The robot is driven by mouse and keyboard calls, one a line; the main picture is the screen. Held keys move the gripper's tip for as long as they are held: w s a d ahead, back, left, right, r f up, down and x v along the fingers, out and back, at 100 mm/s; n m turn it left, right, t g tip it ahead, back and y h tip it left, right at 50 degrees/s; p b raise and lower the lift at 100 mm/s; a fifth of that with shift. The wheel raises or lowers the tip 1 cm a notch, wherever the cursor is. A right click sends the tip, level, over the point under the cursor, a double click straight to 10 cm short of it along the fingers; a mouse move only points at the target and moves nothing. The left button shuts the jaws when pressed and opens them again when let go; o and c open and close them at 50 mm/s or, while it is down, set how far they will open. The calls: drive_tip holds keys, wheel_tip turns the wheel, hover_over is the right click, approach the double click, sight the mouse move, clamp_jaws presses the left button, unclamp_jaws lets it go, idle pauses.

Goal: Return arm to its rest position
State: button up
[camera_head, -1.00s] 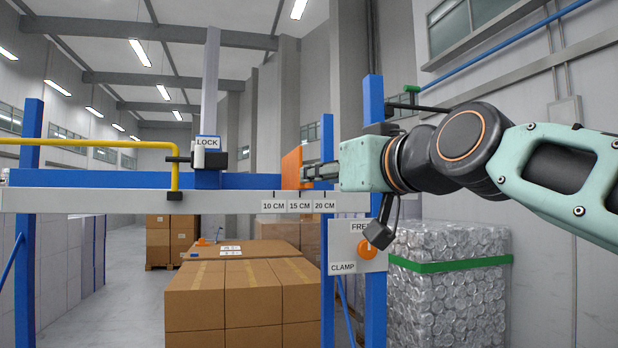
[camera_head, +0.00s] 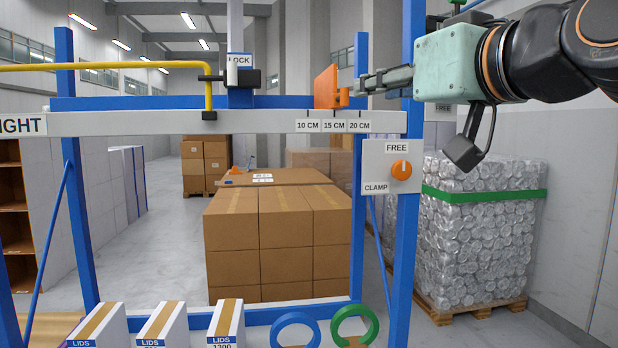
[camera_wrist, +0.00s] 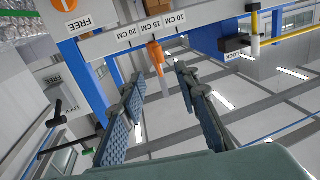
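My gripper (camera_head: 362,84) is at the upper right in the head view, level with the beam and pointing left. In the wrist view its two fingers (camera_wrist: 160,92) are apart with nothing between them. An orange stop plate (camera_head: 326,88) with a small orange knob (camera_head: 343,97) stands on the beam near the 15 CM label. The fingertips are just right of the knob and look clear of it. In the wrist view the orange piece (camera_wrist: 157,56) shows beyond the fingertips.
A white rail (camera_head: 250,122) spans a blue frame (camera_head: 411,180). An orange FREE/CLAMP dial (camera_head: 401,170) sits below. A yellow pipe (camera_head: 120,67) and LOCK lever (camera_head: 232,76) are left. Wrapped cups (camera_head: 480,240) stand right, near a wall.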

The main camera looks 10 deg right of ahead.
drive_tip(key=s+a+f+g+h+p, duration=0.1)
drive_tip(key=a+f+g+p, duration=0.15)
drive_tip(key=f, duration=0.55)
drive_tip(key=a+f+g+p, duration=0.2)
drive_tip(key=a+f+g, duration=0.1)
drive_tip(key=f, duration=0.5)
drive_tip(key=s+f+m+g+h+p, duration=0.1)
drive_tip(key=s+f, duration=0.4)
drive_tip(key=f, duration=0.5)
drive_tip(key=s+f+m+g+h+p, duration=0.1)
drive_tip(key=s+f+g+p, duration=0.2)
drive_tip(key=f, duration=0.7)
drive_tip(key=s+g, duration=0.2)
drive_tip(key=s, duration=0.1)
drive_tip(key=shift+d+f, duration=0.3)
drive_tip(key=shift+f, duration=0.1)
drive_tip(key=shift+g, duration=0.25)
